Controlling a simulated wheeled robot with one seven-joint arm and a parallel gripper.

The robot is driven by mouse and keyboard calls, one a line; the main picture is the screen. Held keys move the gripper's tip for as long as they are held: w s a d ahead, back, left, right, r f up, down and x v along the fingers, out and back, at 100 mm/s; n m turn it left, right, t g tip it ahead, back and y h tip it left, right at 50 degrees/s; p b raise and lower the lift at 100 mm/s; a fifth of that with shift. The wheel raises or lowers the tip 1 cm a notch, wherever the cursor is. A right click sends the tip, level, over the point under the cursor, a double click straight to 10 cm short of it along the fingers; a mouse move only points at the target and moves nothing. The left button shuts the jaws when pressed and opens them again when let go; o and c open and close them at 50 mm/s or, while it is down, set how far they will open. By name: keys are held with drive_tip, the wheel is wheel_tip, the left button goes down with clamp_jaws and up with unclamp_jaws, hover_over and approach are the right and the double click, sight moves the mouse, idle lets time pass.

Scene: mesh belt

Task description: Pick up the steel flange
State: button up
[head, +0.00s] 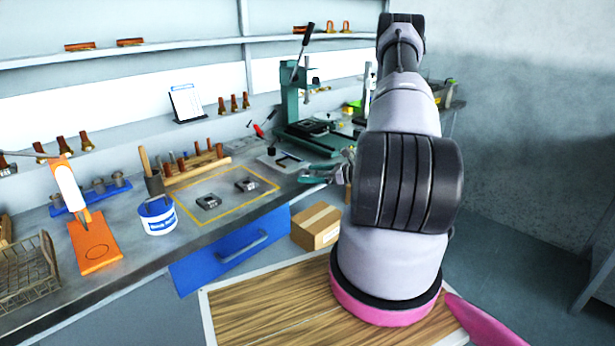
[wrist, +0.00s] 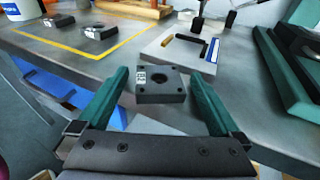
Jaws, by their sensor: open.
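A square, dark grey steel flange (wrist: 174,97) with a round centre hole, small corner holes and a white label lies on the grey bench near its front edge in the wrist view. My gripper (wrist: 157,78) is open, with one teal finger to each side of the flange. Gaps show between both fingers and the flange. In the head view my gripper (head: 322,176) is over the bench's front edge, and I cannot make out this flange there. Two similar dark pieces (head: 208,202) (head: 246,185) lie inside a yellow outline, left of my gripper.
A pale board (head: 283,162) with small tools lies just behind my gripper. A green press (head: 305,130) stands behind it. A white-and-blue tub (head: 157,217) and an orange stand (head: 95,250) are on the left. A cardboard box (head: 317,225) is below the bench edge.

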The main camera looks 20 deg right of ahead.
clamp_jaws()
drive_tip(key=shift+r, duration=0.1)
